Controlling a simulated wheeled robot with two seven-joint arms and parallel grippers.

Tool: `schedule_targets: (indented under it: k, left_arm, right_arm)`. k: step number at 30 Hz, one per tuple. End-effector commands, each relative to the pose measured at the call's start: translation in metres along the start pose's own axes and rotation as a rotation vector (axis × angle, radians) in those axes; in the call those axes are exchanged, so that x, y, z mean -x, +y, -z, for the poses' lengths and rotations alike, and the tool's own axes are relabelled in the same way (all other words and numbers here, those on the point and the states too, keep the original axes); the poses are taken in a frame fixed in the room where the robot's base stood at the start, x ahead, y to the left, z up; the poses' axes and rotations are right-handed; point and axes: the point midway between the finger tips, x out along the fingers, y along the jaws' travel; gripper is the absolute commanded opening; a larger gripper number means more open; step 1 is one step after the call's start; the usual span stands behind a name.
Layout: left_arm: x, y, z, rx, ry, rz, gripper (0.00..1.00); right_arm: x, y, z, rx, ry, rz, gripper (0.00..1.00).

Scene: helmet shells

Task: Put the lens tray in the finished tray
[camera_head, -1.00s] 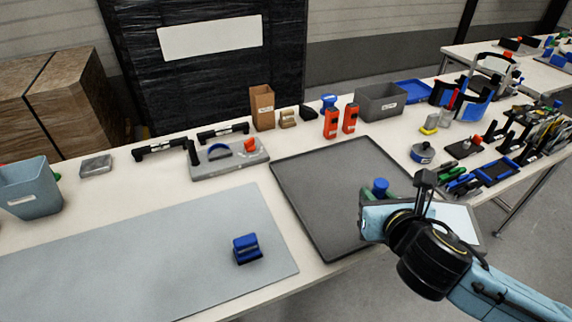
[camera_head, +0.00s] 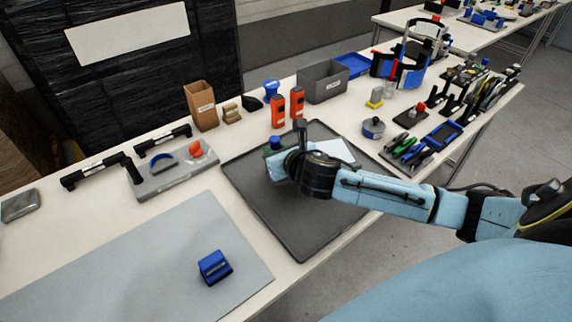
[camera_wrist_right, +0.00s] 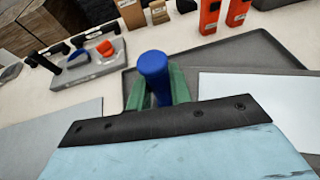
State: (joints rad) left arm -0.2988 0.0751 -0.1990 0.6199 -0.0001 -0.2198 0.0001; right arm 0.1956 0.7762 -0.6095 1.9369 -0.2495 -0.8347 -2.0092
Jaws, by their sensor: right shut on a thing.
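The finished tray (camera_head: 262,203) is the large dark grey, low-rimmed tray in the middle of the table. My right gripper (camera_head: 278,150) is over its far part, coming in from the right. The grip itself is hidden, and I cannot tell whether the panel touches the finished tray. My left gripper is out of view.
A grey mat (camera_head: 130,270) with a blue block (camera_head: 215,267) lies left of the finished tray. A grey fixture (camera_head: 178,178), red-orange devices (camera_head: 278,110) and a grey bin (camera_head: 323,82) stand behind it. Tools crowd the right (camera_head: 405,148). The finished tray's near part is clear.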

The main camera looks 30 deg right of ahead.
Motion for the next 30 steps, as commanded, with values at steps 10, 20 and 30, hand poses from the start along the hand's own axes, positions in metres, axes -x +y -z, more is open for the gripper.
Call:
schedule_targets:
  k: [10,20,30]
  left_arm:
    - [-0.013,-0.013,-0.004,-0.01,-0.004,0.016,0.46]
    - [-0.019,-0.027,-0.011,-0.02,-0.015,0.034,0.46]
    - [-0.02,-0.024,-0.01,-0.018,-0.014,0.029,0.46]
  right_arm:
    - [-0.014,0.001,0.035,0.0,0.0,0.0,0.0]
    - [-0.022,0.0,0.054,0.002,-0.003,0.001,0.0]
    - [-0.023,0.0,0.056,0.002,-0.001,0.001,0.41]
